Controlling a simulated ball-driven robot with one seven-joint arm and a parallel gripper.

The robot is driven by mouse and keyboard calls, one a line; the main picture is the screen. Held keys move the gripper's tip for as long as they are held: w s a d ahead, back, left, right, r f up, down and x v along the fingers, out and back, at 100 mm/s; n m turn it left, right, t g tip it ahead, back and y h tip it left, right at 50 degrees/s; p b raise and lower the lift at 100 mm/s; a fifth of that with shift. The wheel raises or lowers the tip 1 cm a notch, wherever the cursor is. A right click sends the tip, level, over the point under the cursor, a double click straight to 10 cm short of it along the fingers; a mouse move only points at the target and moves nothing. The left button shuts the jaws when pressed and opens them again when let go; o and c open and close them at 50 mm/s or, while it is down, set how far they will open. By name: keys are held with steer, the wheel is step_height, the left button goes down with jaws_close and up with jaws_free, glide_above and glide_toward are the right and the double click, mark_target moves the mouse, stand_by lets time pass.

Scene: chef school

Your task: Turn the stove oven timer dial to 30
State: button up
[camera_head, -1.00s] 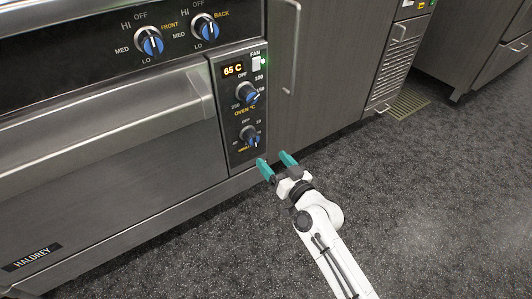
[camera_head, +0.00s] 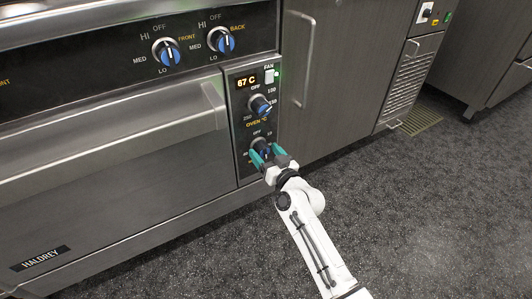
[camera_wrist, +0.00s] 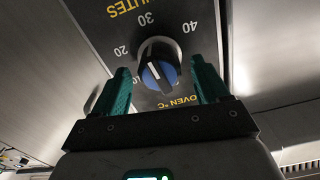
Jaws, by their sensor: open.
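The timer dial (camera_head: 260,144) is the lower blue-faced black knob on the oven's narrow control panel, partly hidden by my gripper (camera_head: 266,153). In the wrist view the dial (camera_wrist: 163,74) shows a pale pointer line, lying slanted, with 20, 30 and 40 printed around it. Which end of the line marks the setting is hard to tell. My gripper (camera_wrist: 160,66) is open, its green fingers on either side of the dial. Whether the fingers touch it I cannot tell.
The oven temperature dial (camera_head: 260,105) sits just above, under a display (camera_head: 246,82) reading 67 C and a fan switch (camera_head: 269,76). The oven door handle (camera_head: 214,100) sticks out to the left. A cabinet handle (camera_head: 304,60) is to the right. Floor (camera_head: 420,220) is clear.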

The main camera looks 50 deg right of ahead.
steer(key=shift+w, duration=0.1)
steer(key=shift+c, duration=0.4)
steer(key=c, duration=1)
steer(key=shift+m, duration=0.6)
steer(key=o, duration=1.1)
steer(key=v, duration=1)
steer(key=shift+s, duration=0.4)
